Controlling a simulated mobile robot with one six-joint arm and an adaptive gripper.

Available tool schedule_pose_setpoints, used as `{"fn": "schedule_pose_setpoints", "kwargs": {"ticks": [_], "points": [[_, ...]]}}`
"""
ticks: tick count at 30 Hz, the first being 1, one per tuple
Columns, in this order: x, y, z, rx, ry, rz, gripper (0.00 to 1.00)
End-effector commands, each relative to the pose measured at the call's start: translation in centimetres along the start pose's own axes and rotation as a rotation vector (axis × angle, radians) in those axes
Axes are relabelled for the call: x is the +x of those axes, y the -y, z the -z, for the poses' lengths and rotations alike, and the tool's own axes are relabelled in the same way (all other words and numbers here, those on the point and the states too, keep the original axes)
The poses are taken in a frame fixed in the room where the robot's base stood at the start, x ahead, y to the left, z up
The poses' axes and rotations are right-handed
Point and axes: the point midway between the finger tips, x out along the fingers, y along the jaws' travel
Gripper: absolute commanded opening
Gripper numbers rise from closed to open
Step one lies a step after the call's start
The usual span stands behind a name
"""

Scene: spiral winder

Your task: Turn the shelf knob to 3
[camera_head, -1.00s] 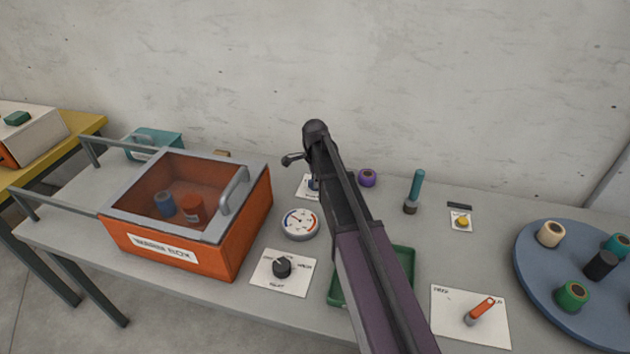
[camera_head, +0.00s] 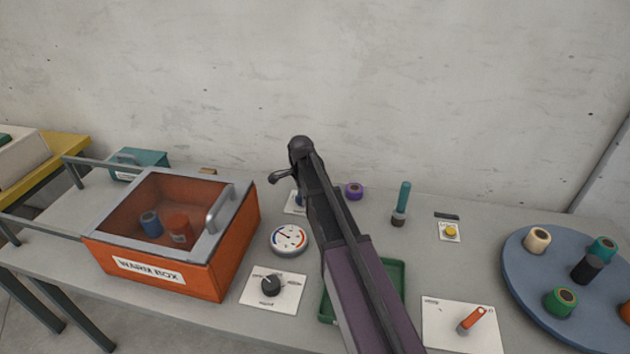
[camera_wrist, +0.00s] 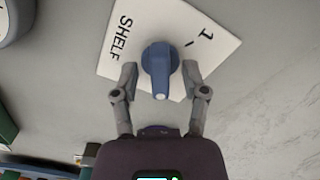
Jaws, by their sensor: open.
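The shelf knob (camera_wrist: 158,68) is blue and sits on a white plate (camera_wrist: 128,32) printed "SHELF" and "1". The knob's narrow ridge ends in a pale tip that points to the bottom of the wrist view. The rest of the dial marks are hidden. My gripper (camera_wrist: 159,82) is open, with one finger on each side of the knob. I cannot tell whether either finger touches it. In the head view, my arm and gripper (camera_head: 284,176) cover most of the knob, and only part of its white plate (camera_head: 292,208) shows.
A round gauge (camera_head: 290,239) and a black knob (camera_head: 270,285) on a white card stand in front. The orange warm box (camera_head: 232,260) is at the left. A green tray (camera_head: 393,275) lies beneath my arm. A purple spool (camera_head: 354,191) is close at the right.

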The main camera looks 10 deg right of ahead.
Motion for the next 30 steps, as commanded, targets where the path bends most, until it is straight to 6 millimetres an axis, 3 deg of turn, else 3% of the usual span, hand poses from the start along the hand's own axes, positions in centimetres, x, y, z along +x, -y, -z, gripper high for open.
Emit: {"fn": "schedule_pose_setpoints", "kwargs": {"ticks": [30], "points": [[0.0,-0.09,0.04,-0.636,0.0,0.0,0.57]]}}
